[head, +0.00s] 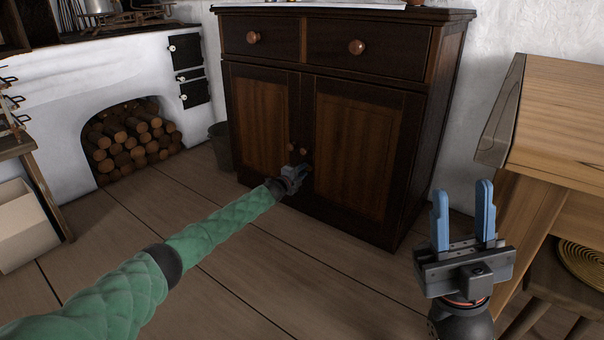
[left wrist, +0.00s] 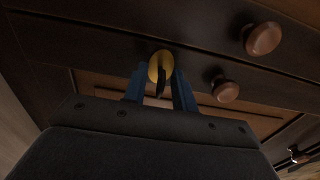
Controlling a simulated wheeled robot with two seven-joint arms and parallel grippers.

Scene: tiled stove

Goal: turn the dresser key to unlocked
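The dark wood dresser (head: 370,150) stands ahead with its two lower doors closed. In the left wrist view, a yellow oval plate (left wrist: 154,62) on the dresser front has a thin dark piece, apparently the key (left wrist: 160,84), in front of it. My left gripper (head: 296,172) is at the lower middle of the doors, hiding the key in the head view. In the left wrist view its blue fingers (left wrist: 160,86) stand on either side of the key, with gaps showing. My right gripper (head: 463,208) is open and empty, well away from the dresser.
Two small round door knobs (left wrist: 226,90) sit close to the left gripper. A wooden table (head: 560,110) stands at the right, near my right gripper. A white stove (head: 60,80) with a log niche and a bucket (head: 221,146) are at the left. The floor between is clear.

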